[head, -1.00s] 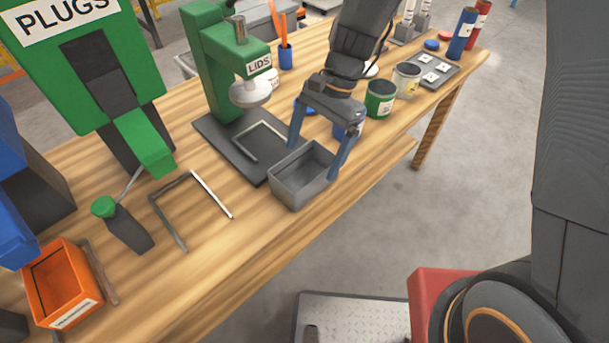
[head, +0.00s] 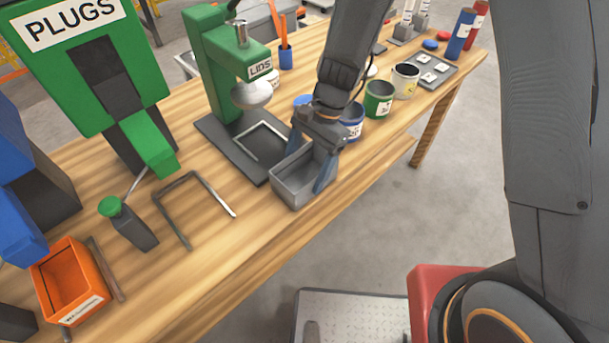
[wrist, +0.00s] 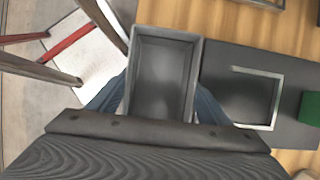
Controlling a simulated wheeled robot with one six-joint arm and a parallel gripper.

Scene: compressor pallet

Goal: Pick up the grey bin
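The grey bin (head: 288,188) is an open, empty rectangular box near the table's front edge, beside the dark base plate of the green lids press. In the wrist view the bin (wrist: 163,75) lies upright between my fingers. My gripper (head: 308,165) is low over it, one finger outside each of two opposite walls. The fingers are spread to about the bin's width and look very close to the walls; contact cannot be made out. Part of the far finger and the bin's back are hidden. In the wrist view my gripper (wrist: 160,98) covers the bin's lower end.
The green lids press (head: 212,65) stands behind the bin. A U-shaped metal frame (head: 163,188) and an orange bin (head: 70,285) are to the left. Blue (head: 352,120) and green (head: 378,100) cans stand close on the right. The table's front edge is near.

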